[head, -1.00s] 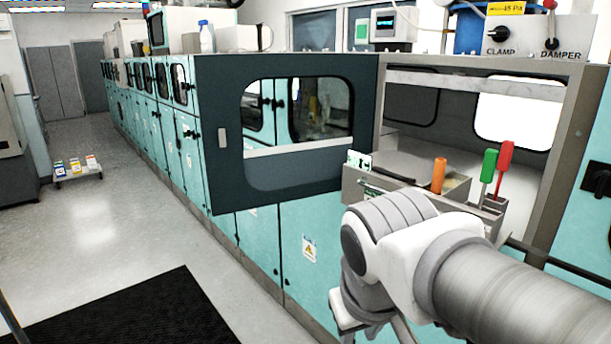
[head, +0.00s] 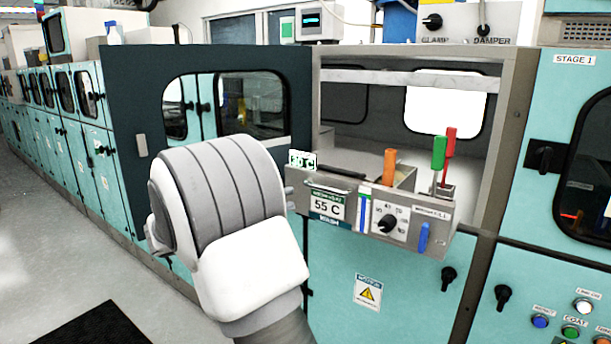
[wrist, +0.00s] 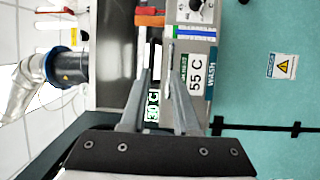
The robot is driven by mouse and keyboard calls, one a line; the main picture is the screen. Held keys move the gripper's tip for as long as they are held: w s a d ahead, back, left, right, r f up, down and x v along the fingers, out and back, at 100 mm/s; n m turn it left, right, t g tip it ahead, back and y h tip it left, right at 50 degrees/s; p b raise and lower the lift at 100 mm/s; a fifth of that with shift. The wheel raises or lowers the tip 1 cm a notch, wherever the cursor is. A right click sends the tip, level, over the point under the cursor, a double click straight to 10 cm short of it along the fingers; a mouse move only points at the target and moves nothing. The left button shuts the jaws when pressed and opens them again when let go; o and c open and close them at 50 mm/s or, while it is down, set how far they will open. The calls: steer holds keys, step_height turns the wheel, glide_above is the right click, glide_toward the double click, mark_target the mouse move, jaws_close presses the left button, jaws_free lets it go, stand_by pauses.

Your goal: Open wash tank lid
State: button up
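The wash tank (head: 443,244) is a grey metal box with a "55 C WASH" label (head: 327,206), set in the opening of a teal cabinet. Its dark, flat lid (head: 342,171) looks closed, though its left part is hard to make out. A "30 C" display (head: 302,160) stands at the tank's left end and also shows in the wrist view (wrist: 152,106). In the wrist view, my gripper (wrist: 160,68) is open, its two fingers apart over the tank's front top edge. I cannot tell whether they touch anything. In the head view my wrist hides the gripper.
An orange handle (head: 390,166), a green one (head: 439,152) and a red one (head: 450,147) stand up at the tank's right. A knob (head: 388,224) is on its front. A dark windowed door (head: 130,110) stands open on the left.

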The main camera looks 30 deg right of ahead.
mark_target(336, 172)
steer(key=shift+t+h, duration=0.3)
steer(key=shift+h, duration=0.3)
steer(key=d+r, duration=0.1)
steer(key=d, duration=0.4)
steer(key=w+d+r, duration=0.1)
steer(key=d, duration=0.5)
steer(key=w+d+p, duration=0.1)
steer(key=d, duration=0.4)
steer(key=shift+d+r, duration=0.15)
steer(key=shift+r, duration=0.25)
jaws_close()
